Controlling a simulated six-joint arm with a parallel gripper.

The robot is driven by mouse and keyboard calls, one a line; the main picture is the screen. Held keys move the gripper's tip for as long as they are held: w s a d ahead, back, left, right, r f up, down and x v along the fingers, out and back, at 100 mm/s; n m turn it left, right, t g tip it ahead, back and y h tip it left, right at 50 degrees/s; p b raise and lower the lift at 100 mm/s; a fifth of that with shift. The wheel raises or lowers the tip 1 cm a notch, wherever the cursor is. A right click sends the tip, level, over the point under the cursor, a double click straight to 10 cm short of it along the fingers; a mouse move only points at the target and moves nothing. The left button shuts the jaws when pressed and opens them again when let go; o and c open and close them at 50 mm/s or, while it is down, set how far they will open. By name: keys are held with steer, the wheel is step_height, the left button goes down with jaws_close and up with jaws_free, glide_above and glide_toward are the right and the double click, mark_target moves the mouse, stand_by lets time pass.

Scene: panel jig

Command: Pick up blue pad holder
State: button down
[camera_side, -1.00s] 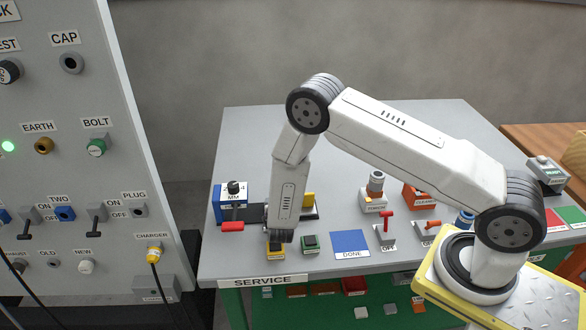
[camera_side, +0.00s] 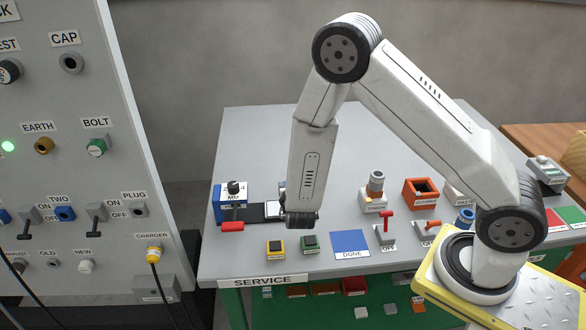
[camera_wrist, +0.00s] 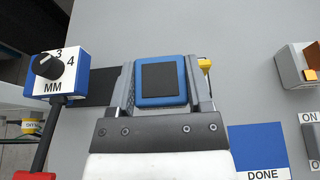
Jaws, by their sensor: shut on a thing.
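The blue pad holder (camera_wrist: 161,101), a blue block with a dark square pad on its face, shows in the wrist view between my two grey fingers. My gripper (camera_wrist: 163,78) is shut on it, with a finger on its left and right sides. In the side view my wrist hides the holder and most of my gripper; a small light part shows at the wrist's left edge. I cannot tell how far the holder is above the table.
A blue-and-white MM dial box (camera_side: 231,200) with a red-ended lever (camera_side: 232,226) stands left. A red switch (camera_side: 386,228) is farther right. The rear table is clear.

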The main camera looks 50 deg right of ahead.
steer(key=s+r, duration=0.3)
steer(key=s, duration=0.5)
steer(key=shift+a+r, duration=0.25)
steer(key=shift+a, duration=0.1)
steer(key=shift+s+d+f, duration=0.1)
